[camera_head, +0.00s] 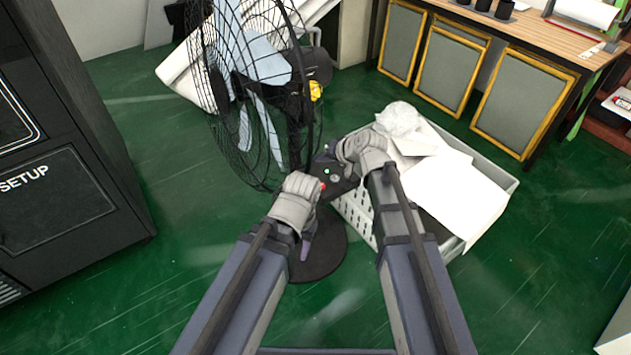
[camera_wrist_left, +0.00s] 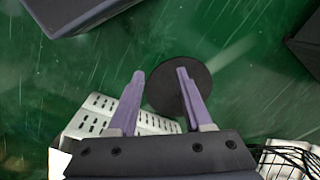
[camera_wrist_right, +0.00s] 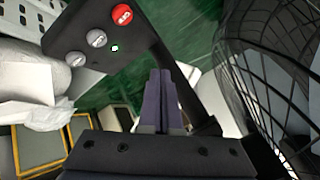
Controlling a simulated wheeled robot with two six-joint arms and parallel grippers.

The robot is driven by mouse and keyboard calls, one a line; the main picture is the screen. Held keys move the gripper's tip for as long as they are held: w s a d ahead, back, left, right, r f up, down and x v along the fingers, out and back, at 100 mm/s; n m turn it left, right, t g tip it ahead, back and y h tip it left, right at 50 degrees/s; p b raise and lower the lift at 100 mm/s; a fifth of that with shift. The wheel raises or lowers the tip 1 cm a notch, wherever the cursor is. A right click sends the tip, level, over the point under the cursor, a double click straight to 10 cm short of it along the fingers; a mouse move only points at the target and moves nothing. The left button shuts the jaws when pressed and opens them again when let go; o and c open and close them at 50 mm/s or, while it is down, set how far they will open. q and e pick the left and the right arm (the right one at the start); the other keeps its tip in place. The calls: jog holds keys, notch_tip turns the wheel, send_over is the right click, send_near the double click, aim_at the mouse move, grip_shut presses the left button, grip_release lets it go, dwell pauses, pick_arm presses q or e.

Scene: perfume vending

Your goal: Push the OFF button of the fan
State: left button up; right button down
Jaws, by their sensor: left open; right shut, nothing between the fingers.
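The black fan (camera_head: 250,85) with its wire cage stands on a round dark base (camera_head: 328,262). Its control box (camera_head: 343,184) shows between my two wrists. In the right wrist view the box carries a red button (camera_wrist_right: 122,14), two grey buttons (camera_wrist_right: 97,38) and a lit green light (camera_wrist_right: 114,48). Any lettering is too small to read. My right gripper (camera_wrist_right: 160,75) is shut and empty, its tips apart from the buttons in the picture. My left gripper (camera_wrist_left: 160,75) is open and empty, pointing down over the fan's base (camera_wrist_left: 196,88).
A white crate (camera_head: 352,219) with white sheets (camera_head: 462,196) stands right of the fan. A black cabinet marked SETUP (camera_head: 60,190) is at the left. A wooden table (camera_head: 520,35) with yellow-framed panels (camera_head: 450,70) is at the back right. The green floor is open between cabinet and fan.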

aim_at(322, 188)
jog(key=shift+f, duration=0.1)
notch_tip(322, 188, down, 9)
jog(key=b, duration=0.9)
dwell(1.9)
jog(key=shift+f+b, duration=0.2)
jog(key=shift+b, duration=0.15)
jog(key=shift+f+b, duration=0.45)
jog(key=shift+f, duration=0.05)
dwell(0.6)
jog(key=shift+r, duration=0.15)
jog(key=shift+r+p, duration=0.75)
jog(key=shift+p, duration=0.15)
jog(key=shift+r, duration=0.1)
